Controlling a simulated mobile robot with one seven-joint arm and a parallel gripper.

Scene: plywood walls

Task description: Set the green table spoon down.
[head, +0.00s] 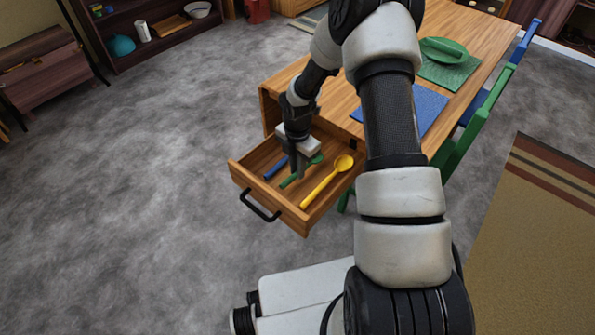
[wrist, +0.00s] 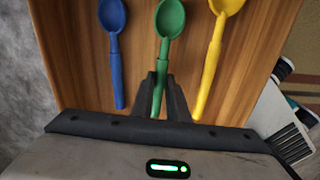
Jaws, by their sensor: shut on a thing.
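The green table spoon (wrist: 170,20) is between my gripper's fingers, held by its handle, in the wrist view. In the head view the green spoon (head: 288,182) shows inside the open wooden drawer (head: 236,172), partly hidden by my gripper (head: 296,174). My gripper (wrist: 160,88) reaches down into the drawer and is shut on the green spoon. A blue spoon (wrist: 113,50) lies to its left and a yellow spoon (wrist: 212,60) to its right, both apart from the fingers. I cannot tell whether the green spoon touches the drawer floor.
The drawer is pulled out of a wooden table (head: 470,22). On the tabletop are a blue mat (head: 425,105) and a green mat (head: 455,76) with a green item (head: 443,50). A green chair (head: 470,130) stands at the table's right side. The grey floor at left is clear.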

